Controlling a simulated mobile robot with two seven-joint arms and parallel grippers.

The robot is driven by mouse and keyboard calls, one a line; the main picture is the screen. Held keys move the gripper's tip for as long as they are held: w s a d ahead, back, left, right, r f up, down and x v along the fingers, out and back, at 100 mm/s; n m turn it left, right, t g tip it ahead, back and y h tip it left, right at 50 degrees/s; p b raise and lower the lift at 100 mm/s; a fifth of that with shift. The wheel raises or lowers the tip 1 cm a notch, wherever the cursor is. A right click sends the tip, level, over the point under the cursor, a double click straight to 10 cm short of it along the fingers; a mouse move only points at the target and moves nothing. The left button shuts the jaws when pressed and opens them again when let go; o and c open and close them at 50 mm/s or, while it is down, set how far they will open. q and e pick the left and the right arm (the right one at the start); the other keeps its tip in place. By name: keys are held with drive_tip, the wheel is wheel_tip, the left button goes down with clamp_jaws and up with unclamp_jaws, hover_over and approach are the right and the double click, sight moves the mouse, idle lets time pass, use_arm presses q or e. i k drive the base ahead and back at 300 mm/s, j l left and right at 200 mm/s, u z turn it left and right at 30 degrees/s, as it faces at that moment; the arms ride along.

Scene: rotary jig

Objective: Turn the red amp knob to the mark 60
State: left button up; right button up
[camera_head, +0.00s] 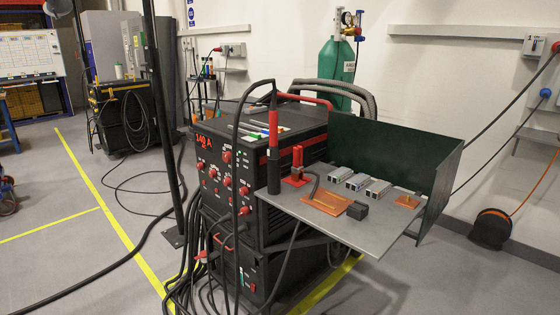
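A black welding power source (265,165) stands in the middle of the view. Its front panel faces left and carries several red knobs, one of them a red knob (227,157) near the top of the panel. A lit red display (204,141) sits at the panel's upper left and seems to read 140 A. I cannot tell which red knob is the amp knob. The scale marks, the mark 60 and the pointers are too small to read. A black cable crosses in front of part of the panel. Neither of my grippers is in view.
A grey work table (330,224) with metal blocks, copper plates and a dark green screen (400,150) juts out on the right. A black post (160,120) and hanging cables (190,235) stand left of the panel. A green gas cylinder (337,65) is behind. The left floor is mostly clear.

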sight(226, 156)
drive_tip(key=i+j+z, duration=0.15)
drive_tip(key=z, duration=0.35)
drive_tip(key=j+z, duration=0.25)
drive_tip(key=z, duration=0.2)
drive_tip(key=i+j+z, duration=0.15)
drive_tip(key=j, duration=0.25)
drive_tip(key=j+z, duration=0.2)
drive_tip(key=j, duration=0.2)
drive_tip(key=i+j, duration=0.1)
drive_tip(key=j, duration=0.5)
drive_tip(key=i+j, duration=0.1)
drive_tip(key=j, duration=0.5)
drive_tip(key=z, duration=0.05)
